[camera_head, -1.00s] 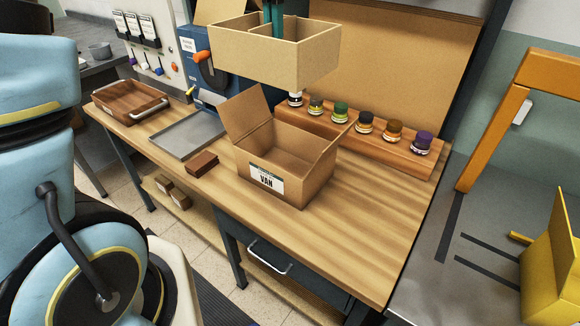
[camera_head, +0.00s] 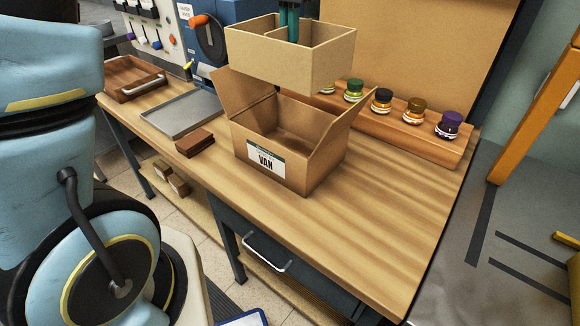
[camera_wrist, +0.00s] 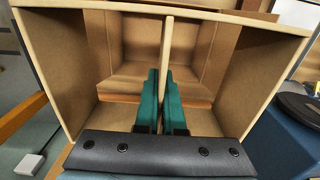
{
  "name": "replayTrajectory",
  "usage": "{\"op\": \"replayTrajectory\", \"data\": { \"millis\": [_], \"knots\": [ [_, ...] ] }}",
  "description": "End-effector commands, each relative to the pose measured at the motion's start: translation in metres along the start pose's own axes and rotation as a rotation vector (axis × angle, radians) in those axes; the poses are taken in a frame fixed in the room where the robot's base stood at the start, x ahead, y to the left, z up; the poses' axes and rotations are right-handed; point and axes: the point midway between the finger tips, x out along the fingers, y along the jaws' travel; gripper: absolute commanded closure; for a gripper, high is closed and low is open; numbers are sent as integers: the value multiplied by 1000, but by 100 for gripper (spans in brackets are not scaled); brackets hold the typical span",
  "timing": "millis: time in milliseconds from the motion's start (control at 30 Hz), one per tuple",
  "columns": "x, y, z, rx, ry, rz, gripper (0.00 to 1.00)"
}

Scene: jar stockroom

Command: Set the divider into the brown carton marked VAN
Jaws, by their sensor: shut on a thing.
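The divider (camera_head: 265,58) is a pale tan open frame with a cross wall inside. My gripper (camera_head: 289,22) is shut on that cross wall from above; its teal fingers (camera_wrist: 160,90) straddle it in the wrist view, and the head view hides the fingertips. The brown carton marked VAN (camera_head: 298,177) stands upright on the bench with side flaps raised and its top open. The divider hangs above the carton's back part, apart from its floor. Through the divider (camera_wrist: 52,55), the wrist view shows the carton's inside (camera_wrist: 128,78).
Several lidded jars (camera_head: 382,104) stand on a wooden rack (camera_head: 400,135) behind and right of the carton. A small brown block (camera_head: 195,144), a grey metal tray (camera_head: 180,118) and a wooden tray (camera_head: 130,80) lie to the left. The bench's right front (camera_head: 390,225) is clear.

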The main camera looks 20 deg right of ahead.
Motion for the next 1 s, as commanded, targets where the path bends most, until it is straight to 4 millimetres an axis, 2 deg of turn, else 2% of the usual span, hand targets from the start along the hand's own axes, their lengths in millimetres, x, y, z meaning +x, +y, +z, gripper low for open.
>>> {"op": "replayTrajectory", "data": {
  "millis": [33,100,367,800,1000],
  "knots": [
    [23,0,0,0,-3,1,100],
    [36,0,0,0,-3,1,100],
    [61,0,1,0,-3,1,100],
    [164,0,2,0,-7,1,100],
    [187,0,1,1,-2,0,100]
  ]
}}
